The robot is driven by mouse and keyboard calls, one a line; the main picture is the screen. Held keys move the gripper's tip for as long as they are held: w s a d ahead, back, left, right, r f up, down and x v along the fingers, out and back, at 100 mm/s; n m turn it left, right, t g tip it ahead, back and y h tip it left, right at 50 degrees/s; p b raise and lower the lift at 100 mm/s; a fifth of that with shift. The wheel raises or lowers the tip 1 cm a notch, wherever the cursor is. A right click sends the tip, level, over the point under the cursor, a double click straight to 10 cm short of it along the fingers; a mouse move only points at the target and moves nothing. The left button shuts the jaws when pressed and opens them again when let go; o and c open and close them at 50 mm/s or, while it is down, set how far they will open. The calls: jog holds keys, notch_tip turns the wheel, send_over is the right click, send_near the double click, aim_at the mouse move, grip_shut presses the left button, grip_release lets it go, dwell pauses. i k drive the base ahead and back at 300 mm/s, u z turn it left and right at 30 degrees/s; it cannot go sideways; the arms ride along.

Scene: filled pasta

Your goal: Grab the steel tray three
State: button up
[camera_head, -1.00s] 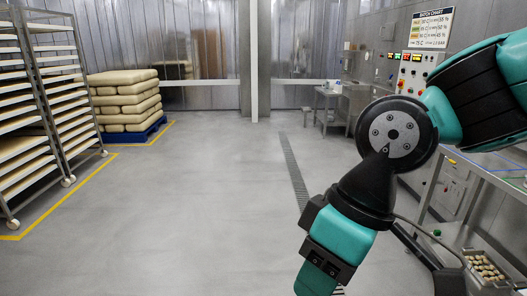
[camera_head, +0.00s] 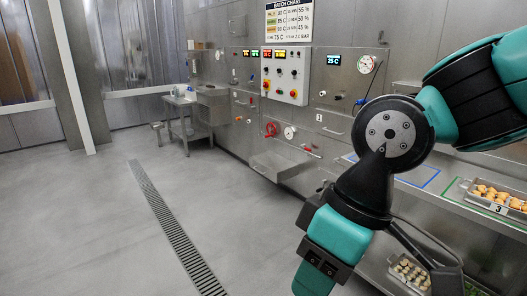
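A steel tray marked 3 (camera_head: 485,201), filled with golden-brown pieces, sits on the steel bench at the right edge of the head view. Its right end is cut off by the frame. It lies inside a green outline on the bench top.
Another tray with pale pieces (camera_head: 396,271) sits lower down, under the bench, partly behind my arm. A blue outline (camera_head: 418,178) on the bench looks empty. A control panel (camera_head: 286,76) is on the wall. The floor (camera_head: 90,220) at left is clear, with a drain grate (camera_head: 172,228).

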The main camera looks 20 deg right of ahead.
aim_at(511, 203)
jog(key=z, duration=0.95)
jog(key=i, duration=1.2)
jog(key=z, duration=1.2)
jog(key=i, duration=0.75)
jog(key=z, duration=0.2)
